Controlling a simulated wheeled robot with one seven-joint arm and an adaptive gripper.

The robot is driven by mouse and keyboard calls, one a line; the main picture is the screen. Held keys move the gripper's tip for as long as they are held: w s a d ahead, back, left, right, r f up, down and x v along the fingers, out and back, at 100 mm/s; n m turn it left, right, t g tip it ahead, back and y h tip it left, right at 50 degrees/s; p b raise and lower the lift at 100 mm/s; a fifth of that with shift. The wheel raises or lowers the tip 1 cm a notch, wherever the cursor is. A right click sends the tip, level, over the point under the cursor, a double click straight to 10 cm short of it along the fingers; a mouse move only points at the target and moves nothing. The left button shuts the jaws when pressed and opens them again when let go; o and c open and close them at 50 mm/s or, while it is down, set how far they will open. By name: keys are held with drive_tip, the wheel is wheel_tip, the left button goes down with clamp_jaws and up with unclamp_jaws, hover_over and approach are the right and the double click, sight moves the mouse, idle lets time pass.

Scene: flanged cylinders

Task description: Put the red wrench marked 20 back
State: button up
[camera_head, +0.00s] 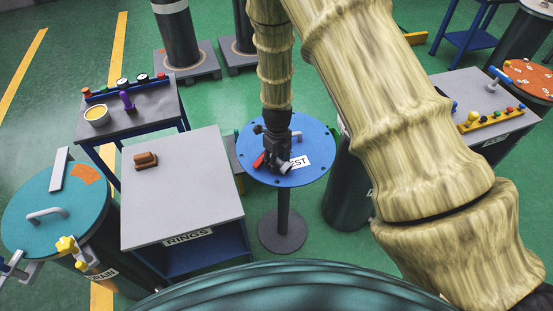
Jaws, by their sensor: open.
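A small red piece (259,160), which looks like part of a wrench, lies on the blue round stand (310,175), left of a white label ending in "EST". No marking 20 can be read on it. My gripper (278,160) is dark, points down over the middle of this stand and is open. It hides part of the red piece and of the label. I cannot tell whether the fingers touch the piece.
A grey table (180,205) marked RINGS holds a brown block (146,160). A teal-lidded cylinder (85,215) stands at left. A right table holds a yellow rack (490,119). My arm covers much of the right.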

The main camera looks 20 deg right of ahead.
drive_tip(key=shift+f, duration=0.1)
drive_tip(key=shift+c, duration=0.5)
clamp_jaws()
